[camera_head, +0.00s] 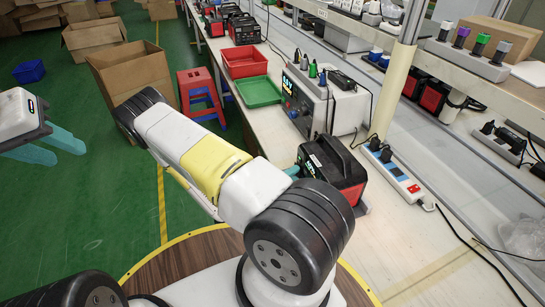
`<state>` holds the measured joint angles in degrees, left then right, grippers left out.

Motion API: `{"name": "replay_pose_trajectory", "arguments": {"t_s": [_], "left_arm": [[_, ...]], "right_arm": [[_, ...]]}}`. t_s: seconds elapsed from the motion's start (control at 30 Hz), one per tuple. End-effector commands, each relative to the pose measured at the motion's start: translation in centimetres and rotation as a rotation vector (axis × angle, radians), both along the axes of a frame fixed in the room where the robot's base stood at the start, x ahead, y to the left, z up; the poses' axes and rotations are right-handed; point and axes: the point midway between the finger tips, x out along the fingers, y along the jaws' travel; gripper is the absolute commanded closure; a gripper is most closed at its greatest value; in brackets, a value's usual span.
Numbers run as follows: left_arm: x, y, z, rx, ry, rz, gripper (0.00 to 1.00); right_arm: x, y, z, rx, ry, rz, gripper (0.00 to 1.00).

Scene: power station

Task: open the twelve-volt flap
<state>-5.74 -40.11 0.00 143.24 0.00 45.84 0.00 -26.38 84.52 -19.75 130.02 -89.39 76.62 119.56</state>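A black and red power station (338,168) stands on the bench near its left edge, with a carry handle on top. Its front faces left and is partly covered by my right arm, so I cannot make out the twelve-volt flap. My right gripper (292,171) is mostly hidden behind that arm. Only a bit of teal shows right beside the power station's front, and I cannot tell whether it touches. My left gripper (50,147) is at the left edge, over the green floor. Its teal fingers are apart with nothing between them.
A power strip (396,170) with plugs and cables lies right of the power station. A grey test unit (318,98) stands behind it. Red (244,62) and green (259,92) trays sit further back. Cardboard boxes (132,75) and a red stool (200,92) stand on the floor.

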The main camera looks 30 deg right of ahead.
Motion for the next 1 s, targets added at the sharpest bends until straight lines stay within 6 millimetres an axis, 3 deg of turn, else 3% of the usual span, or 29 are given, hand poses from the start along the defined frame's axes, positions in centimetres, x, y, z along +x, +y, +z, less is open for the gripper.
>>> {"name": "replay_pose_trajectory", "arguments": {"t_s": [0.07,0.27,0.67,1.0], "left_arm": [[0.0,0.0,0.0,0.000,0.000,0.000,0.64],[0.0,0.0,0.0,0.000,0.000,0.000,0.64],[0.0,0.0,0.0,0.000,0.000,0.000,0.64],[0.0,0.0,0.0,0.000,0.000,0.000,0.64]], "right_arm": [[0.0,0.0,0.0,0.000,0.000,0.000,0.62],[0.0,0.0,0.0,0.000,0.000,0.000,0.99],[0.2,0.2,0.0,0.002,-0.003,-0.029,1.00],[1.2,1.0,0.0,0.004,-0.008,-0.236,1.00]]}}
